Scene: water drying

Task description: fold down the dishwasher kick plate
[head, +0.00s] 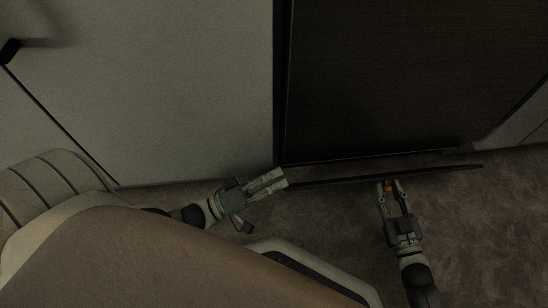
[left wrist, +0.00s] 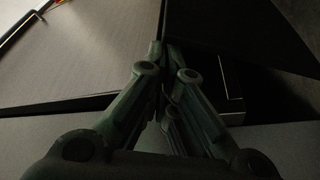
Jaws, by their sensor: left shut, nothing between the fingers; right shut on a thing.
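The kick plate (head: 430,172) is a thin dark strip at the foot of the dark dishwasher front (head: 400,80). It stands out from the base, with a gap at its right end. My left gripper (head: 283,178) is shut and empty at the plate's left end; I cannot tell if it touches. Its closed fingers also show in the left wrist view (left wrist: 163,55). My right gripper (head: 390,184) is at the front edge of the plate, right of its middle, shut on it. A small orange patch shows between its fingers. The hold itself is hard to see.
A pale cabinet front (head: 150,90) stands left of the dishwasher, with a dark handle (head: 10,50) at the far left. Another pale cabinet (head: 515,125) is at the right. Dark carpet-like floor (head: 320,220) lies clear in front of the plate. The light is dim.

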